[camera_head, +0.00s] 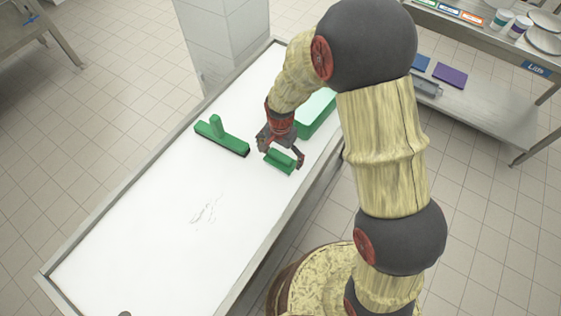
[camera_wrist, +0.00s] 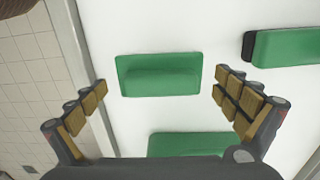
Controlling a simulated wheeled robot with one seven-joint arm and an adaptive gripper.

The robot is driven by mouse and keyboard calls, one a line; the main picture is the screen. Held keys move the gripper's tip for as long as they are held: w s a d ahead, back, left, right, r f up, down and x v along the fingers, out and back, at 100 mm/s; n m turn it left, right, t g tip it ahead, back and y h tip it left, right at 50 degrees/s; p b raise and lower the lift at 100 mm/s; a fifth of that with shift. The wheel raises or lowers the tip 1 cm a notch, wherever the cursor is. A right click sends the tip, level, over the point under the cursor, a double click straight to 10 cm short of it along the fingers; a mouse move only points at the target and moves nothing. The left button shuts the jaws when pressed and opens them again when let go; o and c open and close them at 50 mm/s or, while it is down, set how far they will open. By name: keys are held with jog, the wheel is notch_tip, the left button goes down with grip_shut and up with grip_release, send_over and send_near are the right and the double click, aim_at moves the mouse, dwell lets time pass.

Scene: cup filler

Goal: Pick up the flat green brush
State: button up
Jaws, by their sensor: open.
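The flat green brush (camera_head: 279,161) lies on the white table top near its right-hand edge in the head view. The height of the fingertips above the table is hard to tell.
A green brush with a raised handle and dark edge (camera_head: 222,136) lies to the left. A green bin (camera_head: 316,116) stands behind my arm. The white table (camera_head: 150,225) is otherwise mostly clear, with faint dark marks. A metal shelf (camera_head: 470,105) stands at right.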

aim_at(280, 155)
jog(key=c, duration=0.3)
jog(key=c, duration=1.4)
jog(key=shift+s, duration=0.1)
jog(key=shift+c, duration=0.2)
notch_tip(280, 155, up, 4)
jog(key=shift+f+p, duration=0.2)
jog(key=shift+p, duration=0.4)
jog(key=s+d+r+p, duration=0.2)
jog(key=s+d+r, duration=0.2)
jog(key=s+r, duration=0.5)
jog(key=s, duration=0.4)
jog(key=shift+s+r, duration=0.15)
jog(key=shift+r, duration=0.05)
